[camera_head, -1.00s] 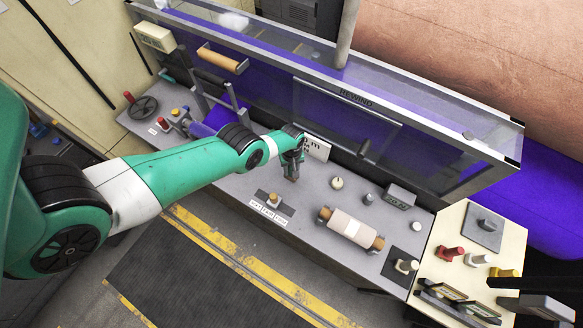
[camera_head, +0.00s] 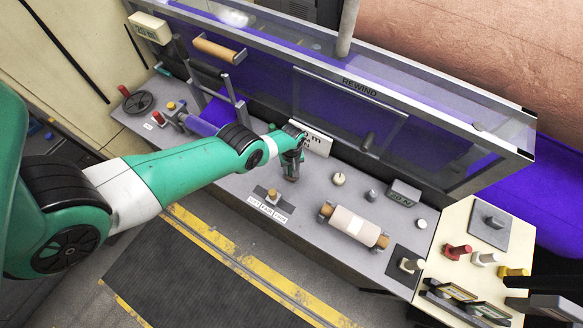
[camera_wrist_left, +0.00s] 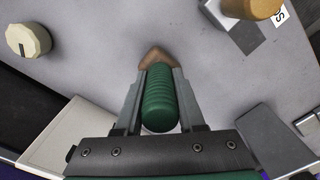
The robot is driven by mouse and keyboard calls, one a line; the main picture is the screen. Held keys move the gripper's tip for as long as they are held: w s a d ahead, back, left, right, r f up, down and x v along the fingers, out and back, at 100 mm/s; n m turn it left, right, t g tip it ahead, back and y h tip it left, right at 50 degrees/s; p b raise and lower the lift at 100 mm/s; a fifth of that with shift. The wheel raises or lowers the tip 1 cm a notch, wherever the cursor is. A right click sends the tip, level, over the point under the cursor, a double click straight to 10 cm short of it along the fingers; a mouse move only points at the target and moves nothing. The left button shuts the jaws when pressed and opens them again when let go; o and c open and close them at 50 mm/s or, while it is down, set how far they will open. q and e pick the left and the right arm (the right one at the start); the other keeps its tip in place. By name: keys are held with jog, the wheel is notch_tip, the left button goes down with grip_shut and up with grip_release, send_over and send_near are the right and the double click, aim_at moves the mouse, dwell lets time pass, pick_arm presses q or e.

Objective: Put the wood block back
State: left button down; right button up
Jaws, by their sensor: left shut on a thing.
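My left gripper (camera_head: 291,172) is over the middle of the grey bench, low over its surface. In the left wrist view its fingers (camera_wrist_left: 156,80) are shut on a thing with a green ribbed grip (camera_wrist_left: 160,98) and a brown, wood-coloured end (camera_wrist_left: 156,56). I take this for the wood block; the fingers hide its sides. Whether it touches the bench is unclear. Two dark bars at the right edge, possibly my right gripper (camera_head: 540,293), are partly cut off.
A cream felt roll (camera_head: 353,226) lies right of the gripper. A brass knob on a plate (camera_head: 272,195) is nearer the front. A cream knob (camera_head: 339,179) and a grey 20 N block (camera_head: 403,192) stand to the right. The framed rewind panel (camera_head: 350,107) rises behind.

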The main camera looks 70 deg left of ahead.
pick_arm(q)
jog(key=shift+f+b, duration=0.35)
jog(key=shift+f, duration=0.1)
jog(key=shift+c, duration=2.2)
grip_release()
jog(key=shift+r, duration=0.1)
notch_tip(320, 180, up, 12)
jog(key=p, duration=1.1)
jog(key=shift+p, duration=0.35)
jog(key=shift+f, duration=0.25)
